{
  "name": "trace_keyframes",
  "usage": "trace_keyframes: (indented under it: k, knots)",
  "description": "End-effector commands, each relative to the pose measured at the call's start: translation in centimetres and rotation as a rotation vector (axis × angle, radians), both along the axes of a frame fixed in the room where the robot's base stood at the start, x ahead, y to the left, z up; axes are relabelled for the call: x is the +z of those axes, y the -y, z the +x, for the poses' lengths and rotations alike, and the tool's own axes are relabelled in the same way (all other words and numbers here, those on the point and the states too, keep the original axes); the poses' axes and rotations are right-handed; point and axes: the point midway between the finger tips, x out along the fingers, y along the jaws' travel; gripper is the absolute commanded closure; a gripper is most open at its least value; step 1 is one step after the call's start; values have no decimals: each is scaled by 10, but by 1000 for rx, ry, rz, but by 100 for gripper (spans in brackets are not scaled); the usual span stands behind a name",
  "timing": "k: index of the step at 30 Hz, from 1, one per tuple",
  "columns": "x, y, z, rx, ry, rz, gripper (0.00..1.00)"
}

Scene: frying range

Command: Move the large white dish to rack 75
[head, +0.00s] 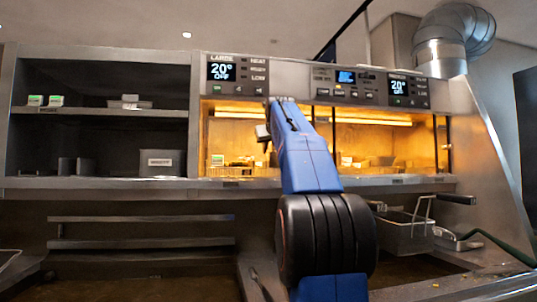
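I cannot make out a large white dish in the head view. No label reading 75 is legible, so I cannot tell which rack is meant. My blue arm rises through the middle of the picture towards the warm-lit heated shelf. Its far end is in front of the control panel and the shelf opening. A small grey part, seemingly of my gripper (263,133), shows left of the arm's tip. The fingers are not clear, and I cannot see whether they hold anything. The arm hides part of the shelf behind it.
The lit heated shelf (385,140) holds small items at its back. Dark shelves at left carry small green-topped boxes (55,100), a grey tray (130,104) and a labelled grey bin (161,162). A wire fryer basket (408,232) with a black handle stands at lower right.

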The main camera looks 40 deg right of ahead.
Motion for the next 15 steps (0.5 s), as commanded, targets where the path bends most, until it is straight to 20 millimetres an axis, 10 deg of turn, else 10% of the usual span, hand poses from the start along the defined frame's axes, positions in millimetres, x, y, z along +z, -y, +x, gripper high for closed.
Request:
trace_keyframes:
  k: [15]
  knots:
    - [24, -34, -47, 0, 0, 0, 78]
